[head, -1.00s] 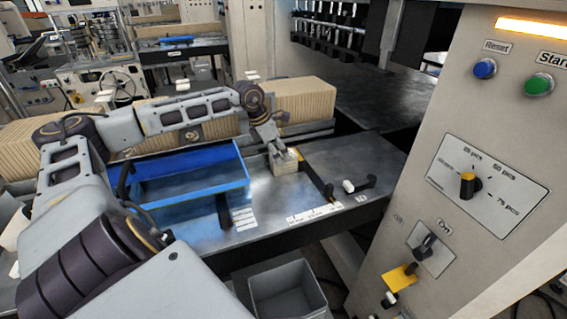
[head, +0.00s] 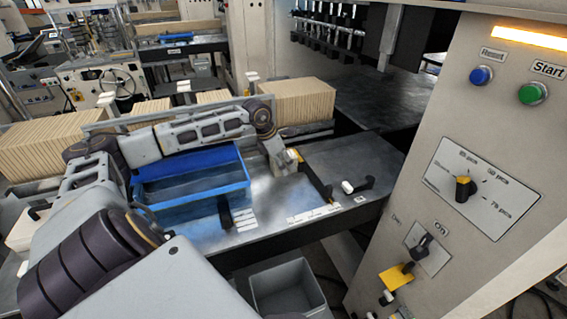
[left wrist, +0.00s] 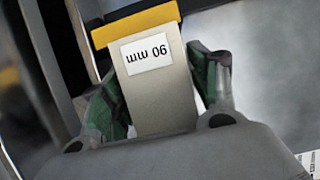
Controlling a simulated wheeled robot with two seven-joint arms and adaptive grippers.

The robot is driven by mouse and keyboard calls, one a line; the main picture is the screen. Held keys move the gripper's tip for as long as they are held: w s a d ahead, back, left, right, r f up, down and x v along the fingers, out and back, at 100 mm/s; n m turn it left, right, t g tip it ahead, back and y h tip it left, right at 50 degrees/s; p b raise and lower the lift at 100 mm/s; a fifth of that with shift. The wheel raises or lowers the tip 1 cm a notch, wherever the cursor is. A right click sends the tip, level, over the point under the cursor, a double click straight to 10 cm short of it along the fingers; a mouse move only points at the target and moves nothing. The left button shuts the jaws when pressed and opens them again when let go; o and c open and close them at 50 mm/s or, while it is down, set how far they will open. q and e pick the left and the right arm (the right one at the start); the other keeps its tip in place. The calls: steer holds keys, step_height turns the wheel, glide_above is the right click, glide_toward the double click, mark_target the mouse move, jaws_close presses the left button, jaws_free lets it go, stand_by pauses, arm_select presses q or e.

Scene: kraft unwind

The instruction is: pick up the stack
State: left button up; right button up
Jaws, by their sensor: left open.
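Tan kraft stacks stand in separate groups along the back rail in the head view: one at the right (head: 297,100), a long one at the left (head: 45,143), and smaller ones between, partly hidden by my left arm. My left gripper (head: 283,163) is low over the metal table, in front of the right stack and away from it. In the left wrist view the gripper (left wrist: 152,72) is open, its green-padded fingers either side of a grey block (left wrist: 160,95) with a yellow end and an upside-down "90 mm" label. Whether they touch it is unclear. My right gripper is out of view.
A blue tray (head: 190,210) stands left of the gripper on the metal table (head: 280,203). A black handle (head: 367,184) lies to the right. A control panel (head: 475,190) rises at the right. A grey bin (head: 285,290) is below the table's front edge.

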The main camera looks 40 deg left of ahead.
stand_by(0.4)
arm_select(q)
steer(key=c, duration=0.8)
steer(key=shift+r, duration=0.1)
step_height(320, 180, up, 8)
steer(key=shift+f+b, duration=0.1)
steer(key=shift+b, duration=0.7)
steer(key=shift+r, duration=1)
